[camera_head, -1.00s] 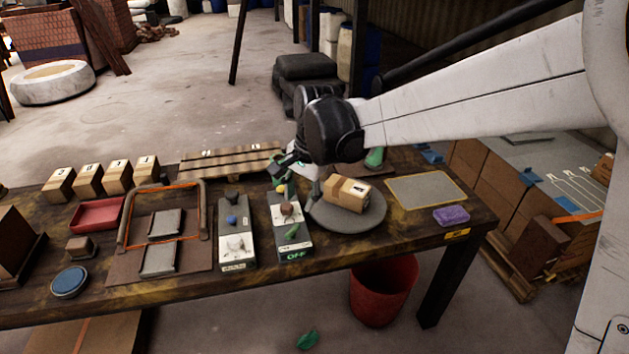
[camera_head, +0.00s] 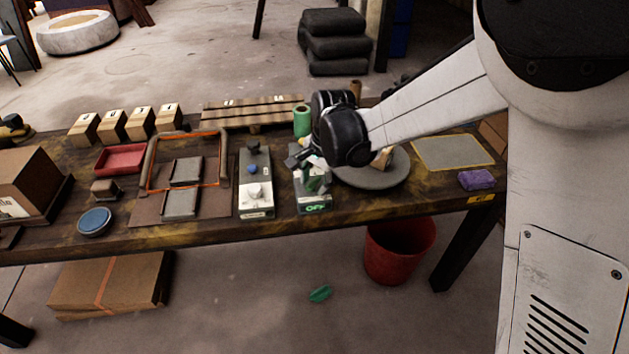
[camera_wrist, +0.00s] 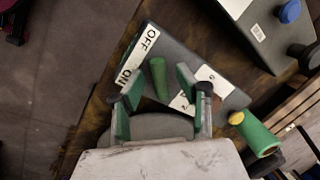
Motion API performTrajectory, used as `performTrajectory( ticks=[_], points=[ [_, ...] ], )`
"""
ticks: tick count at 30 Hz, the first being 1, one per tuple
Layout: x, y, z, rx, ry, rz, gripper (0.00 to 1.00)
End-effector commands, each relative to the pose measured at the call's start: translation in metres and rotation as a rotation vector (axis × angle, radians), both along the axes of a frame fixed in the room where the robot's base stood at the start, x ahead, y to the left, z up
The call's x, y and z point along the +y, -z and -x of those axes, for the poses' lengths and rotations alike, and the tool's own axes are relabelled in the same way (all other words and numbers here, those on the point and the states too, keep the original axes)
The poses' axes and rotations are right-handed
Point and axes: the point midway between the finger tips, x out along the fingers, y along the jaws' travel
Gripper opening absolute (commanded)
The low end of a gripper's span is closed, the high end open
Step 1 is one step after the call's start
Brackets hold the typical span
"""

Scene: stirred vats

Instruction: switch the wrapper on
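The wrapper's control box (camera_head: 313,203) stands on the table, with a lit green OFF sign on its front face. In the wrist view its grey top (camera_wrist: 213,75) carries printed OFF and ON labels and a green lever (camera_wrist: 158,77). My gripper (camera_wrist: 160,95) is open, with one green-padded finger on each side of the lever. I cannot tell whether either finger touches it. In the head view the gripper (camera_head: 308,165) is over the box and hides much of its top. The round grey turntable (camera_head: 382,180) is beside the box, with a carton (camera_head: 380,159) on it mostly hidden by my arm.
A second control box (camera_head: 255,195) with a blue knob and a white knob stands just left. A green roll (camera_head: 302,121) is behind the wrapper's box. A red bin (camera_head: 398,252) stands below.

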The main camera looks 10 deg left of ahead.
Motion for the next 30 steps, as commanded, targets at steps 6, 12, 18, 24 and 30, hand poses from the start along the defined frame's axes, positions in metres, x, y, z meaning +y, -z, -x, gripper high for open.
performTrajectory(
  ticks=[6, 12, 18, 24, 30],
  points=[
    [0.0000, -0.0002, 0.0001, 0.000, 0.000, 0.000, 0.29],
    [0.0000, -0.0003, 0.0002, 0.000, 0.000, 0.000, 0.03],
    [0.0004, -0.0006, -0.0001, -0.001, -0.001, -0.001, 0.00],
    [0.0007, -0.0006, -0.0005, -0.001, -0.029, -0.002, 0.00],
    [0.0013, -0.0003, -0.0010, -0.002, -0.125, -0.003, 0.00]
  ],
)
